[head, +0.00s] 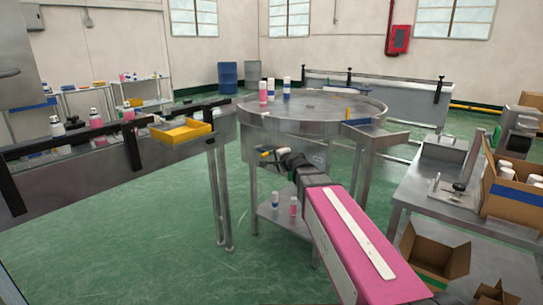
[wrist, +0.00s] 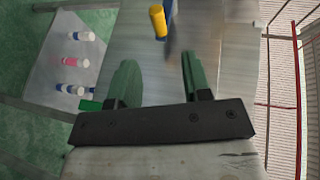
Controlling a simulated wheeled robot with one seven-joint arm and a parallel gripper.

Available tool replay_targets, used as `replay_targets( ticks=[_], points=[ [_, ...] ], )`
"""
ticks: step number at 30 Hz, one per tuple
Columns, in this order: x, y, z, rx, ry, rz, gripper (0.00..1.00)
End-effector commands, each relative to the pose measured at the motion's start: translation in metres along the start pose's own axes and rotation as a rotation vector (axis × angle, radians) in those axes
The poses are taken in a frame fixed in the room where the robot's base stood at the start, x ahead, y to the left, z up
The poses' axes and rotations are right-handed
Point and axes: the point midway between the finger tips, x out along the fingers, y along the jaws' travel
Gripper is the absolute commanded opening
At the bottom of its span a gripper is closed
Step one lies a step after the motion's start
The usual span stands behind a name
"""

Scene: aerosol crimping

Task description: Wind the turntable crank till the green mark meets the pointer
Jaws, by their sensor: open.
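The round metal turntable (head: 315,103) stands mid-view in the head view. A yellow crank handle (head: 266,153) shows at its side, beside my gripper (head: 280,157). In the wrist view, the yellow handle (wrist: 158,20) lies ahead of my gripper (wrist: 158,65), beyond the fingertips and roughly in line with the gap. A blue part is beside it. My gripper is open, with nothing between its fingers. A small green patch (wrist: 90,105) shows at the left; I cannot tell whether it is the mark. A small yellow upright piece (head: 347,112) stands at the turntable's right rim; I cannot tell whether it is the pointer.
Several cans stand on the turntable's far left. A shelf (head: 268,215) below holds cans. A conveyor with a yellow tray (head: 180,131) is at left. A bench (head: 420,190) and cardboard boxes (head: 434,254) are at right. The green floor at front left is clear.

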Motion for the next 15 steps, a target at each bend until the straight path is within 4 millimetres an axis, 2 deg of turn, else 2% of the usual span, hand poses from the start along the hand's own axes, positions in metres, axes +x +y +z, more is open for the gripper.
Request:
replay_targets(
  ticks=[8, 15],
  points=[
    [0.034, 0.000, 0.000, -0.004, -0.003, 0.002, 0.45],
    [0.077, 0.001, -0.001, -0.004, -0.003, 0.003, 0.45]
  ],
)
